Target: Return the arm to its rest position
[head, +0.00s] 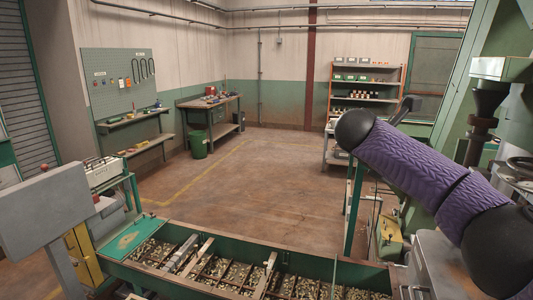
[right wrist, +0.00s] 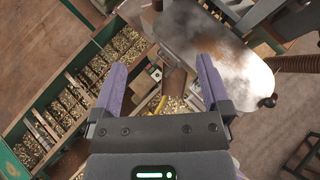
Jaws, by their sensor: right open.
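My right arm (head: 415,170), in a purple sleeve with black joints, reaches in from the right in the head view, raised beside the machine. In the right wrist view my right gripper (right wrist: 161,76) is open, its two purple fingers apart with nothing held between them. Below and beyond the fingers are a bin area with brass-coloured nuts (right wrist: 174,104) and a small yellow object (right wrist: 158,105). My left gripper is in neither view.
A green hopper trough (head: 180,225) with compartments of nuts runs along the front; it also shows in the right wrist view (right wrist: 92,50). A worn metal plate (right wrist: 215,50) lies near the right finger. Machinery (head: 490,90) stands at right. The floor (head: 255,180) beyond is clear.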

